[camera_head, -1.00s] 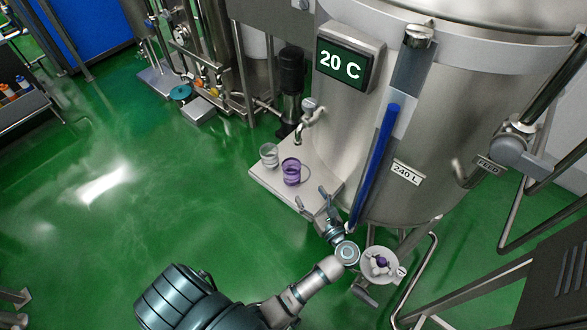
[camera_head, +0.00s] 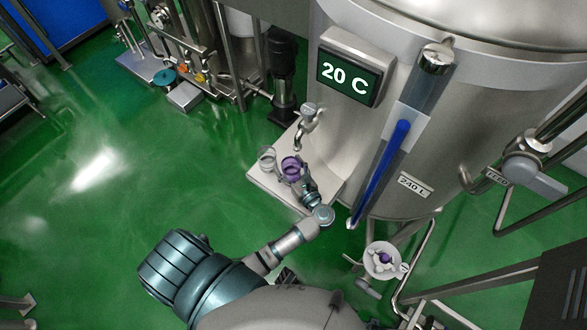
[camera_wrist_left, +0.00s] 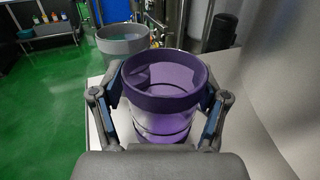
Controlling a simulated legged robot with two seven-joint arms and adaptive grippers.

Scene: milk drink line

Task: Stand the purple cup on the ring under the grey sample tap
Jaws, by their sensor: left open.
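The purple cup (camera_head: 291,166) stands on a white shelf (camera_head: 262,178) at the tank's side. My left gripper (camera_head: 293,176) is open at the cup. In the left wrist view the purple cup (camera_wrist_left: 165,90) is between the two spread fingers (camera_wrist_left: 162,100), one on each side; I cannot tell whether they touch it. A grey cup (camera_head: 266,158) stands just left of the purple one and also shows behind it in the left wrist view (camera_wrist_left: 122,42). The sample tap (camera_head: 303,128) juts from the tank above the shelf. I cannot make out the ring under it. My right gripper is not in view.
The large steel tank (camera_head: 345,130) rises right behind the shelf, with a blue level gauge (camera_head: 388,160) on its front. Green floor is open at left.

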